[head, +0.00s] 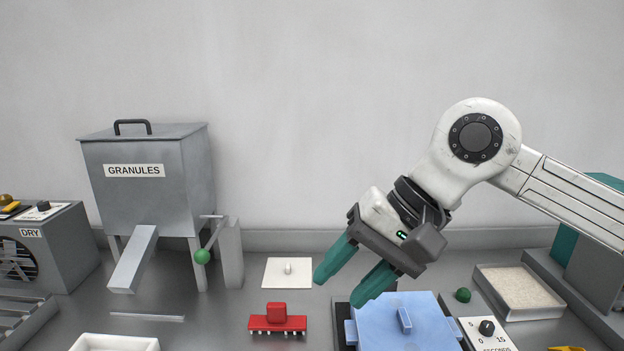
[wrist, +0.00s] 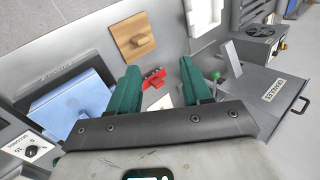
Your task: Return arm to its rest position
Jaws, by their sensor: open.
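My gripper (head: 344,288) is open and empty, its two green fingers spread and pointing down and to the left. In the head view it hangs above the bench, over the left part of the blue lidded box (head: 402,322). My white arm reaches in from the right edge, bent at the round joint. In the wrist view my gripper (wrist: 160,76) shows both fingers apart with nothing held between them. The blue box (wrist: 75,105) lies to the left of the fingers there.
The granules hopper (head: 150,190) stands farther left. A shallow tray (head: 483,287) and a seconds dial (head: 487,330) are at right. The wooden board (wrist: 132,38) shows in the wrist view.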

